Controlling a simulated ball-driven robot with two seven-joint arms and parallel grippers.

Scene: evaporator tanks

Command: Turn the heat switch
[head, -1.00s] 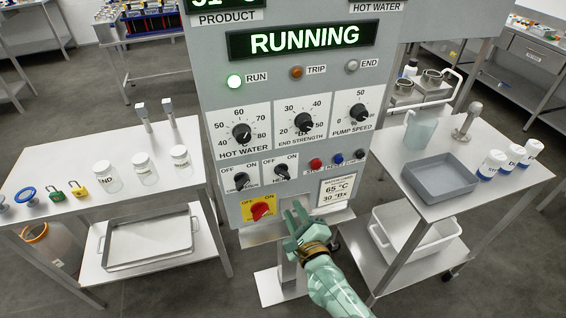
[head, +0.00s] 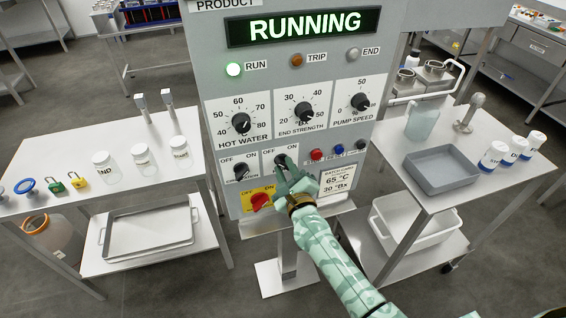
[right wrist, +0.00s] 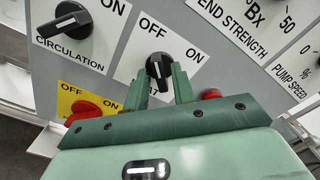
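The heat switch is a black rotary knob on a white plate marked OFF and ON, in the lower middle of the grey panel. It shows in the head view (head: 280,160) and in the right wrist view (right wrist: 157,64), where its grip lies closer to the OFF side. My right gripper (head: 287,172) is at the switch. In the right wrist view its green fingers (right wrist: 159,82) stand apart, one on each side of the knob, with a gap to it. The fingers hide part of the HEAT label. My left gripper is not in view.
The circulation switch (head: 241,172) is just left of the heat switch. A red switch on a yellow plate (head: 260,201) is below. Red and blue buttons (head: 316,154) are to the right. Tables with jars (head: 140,155) and a grey tray (head: 440,168) flank the panel.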

